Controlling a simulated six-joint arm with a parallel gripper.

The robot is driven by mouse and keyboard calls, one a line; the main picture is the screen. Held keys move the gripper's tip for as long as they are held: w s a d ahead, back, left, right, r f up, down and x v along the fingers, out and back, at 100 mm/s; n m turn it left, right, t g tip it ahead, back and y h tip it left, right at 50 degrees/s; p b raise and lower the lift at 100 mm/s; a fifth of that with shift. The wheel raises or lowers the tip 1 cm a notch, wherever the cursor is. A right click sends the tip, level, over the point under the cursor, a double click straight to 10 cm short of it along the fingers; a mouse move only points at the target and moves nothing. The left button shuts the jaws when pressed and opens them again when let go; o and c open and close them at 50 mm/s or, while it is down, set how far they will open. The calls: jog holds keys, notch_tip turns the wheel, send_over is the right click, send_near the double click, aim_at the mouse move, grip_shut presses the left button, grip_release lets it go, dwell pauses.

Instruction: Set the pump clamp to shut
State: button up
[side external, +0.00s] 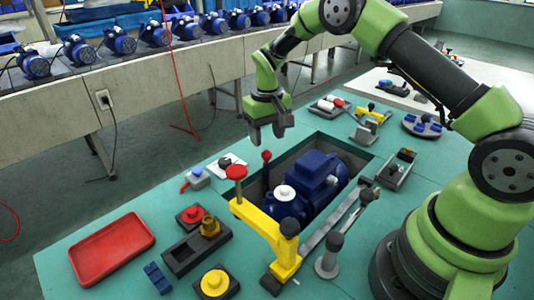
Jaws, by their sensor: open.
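A blue pump (318,178) with a white round cap (284,192) sits in a dark recess in the green table. A yellow clamp-like arm (265,224) stands at the near left side of the pump, with a red knob (236,172) raised at its left end. A red-tipped lever (266,157) stands upright at the recess's far left edge. I cannot tell for sure which part is the pump clamp's handle, or its setting. My gripper (267,137) is open and empty, pointing down above the far left edge of the recess, apart from the pump.
A red tray (112,248) lies at the left. Small fixtures, including a red button (193,214) and a yellow knob (215,282), stand near the front. A grey post (329,254) rises right of the yellow arm. More fixtures sit at the back right.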

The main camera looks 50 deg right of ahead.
aim_at(267, 152)
notch_tip(267, 152, down, 6)
dwell(0.4)
